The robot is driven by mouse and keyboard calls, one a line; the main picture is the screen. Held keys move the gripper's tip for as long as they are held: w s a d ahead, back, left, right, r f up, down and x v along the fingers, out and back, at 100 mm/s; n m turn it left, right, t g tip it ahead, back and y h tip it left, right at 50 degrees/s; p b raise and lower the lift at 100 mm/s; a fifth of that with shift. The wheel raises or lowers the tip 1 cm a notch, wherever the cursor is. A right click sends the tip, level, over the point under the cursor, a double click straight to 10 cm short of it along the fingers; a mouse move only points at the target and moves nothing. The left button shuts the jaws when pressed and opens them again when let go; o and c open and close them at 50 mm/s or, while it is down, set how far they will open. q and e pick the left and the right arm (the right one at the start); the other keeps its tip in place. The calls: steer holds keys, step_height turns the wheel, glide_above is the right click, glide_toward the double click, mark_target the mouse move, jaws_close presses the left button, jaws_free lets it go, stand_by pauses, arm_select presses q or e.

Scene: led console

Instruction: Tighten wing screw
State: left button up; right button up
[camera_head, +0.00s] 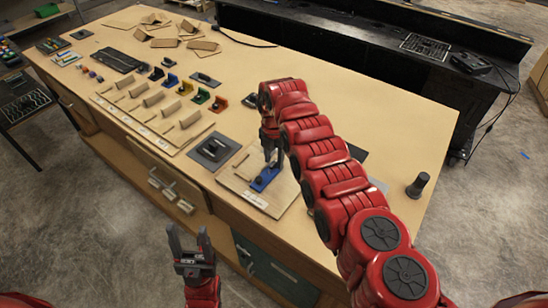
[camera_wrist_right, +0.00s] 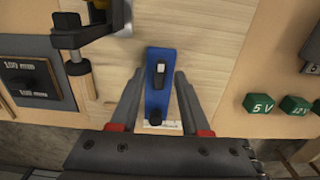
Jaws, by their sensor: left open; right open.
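A blue plate (camera_head: 265,179) lies on a light wooden board at the table's near edge. In the right wrist view the blue plate (camera_wrist_right: 158,97) carries a small black-and-white raised piece (camera_wrist_right: 160,72) and a dark round knob (camera_wrist_right: 155,116). I cannot tell which of these is the wing screw. My right gripper (camera_head: 271,160) points down over the plate. In its wrist view the right gripper (camera_wrist_right: 159,74) is open, its fingers on either side of the plate, with nothing held. My left gripper (camera_head: 190,238) is open and empty, in front of the table.
A black square panel (camera_head: 213,151) is left of the board. A dark cylinder (camera_head: 417,186) stands at the right table edge.

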jaws_close()
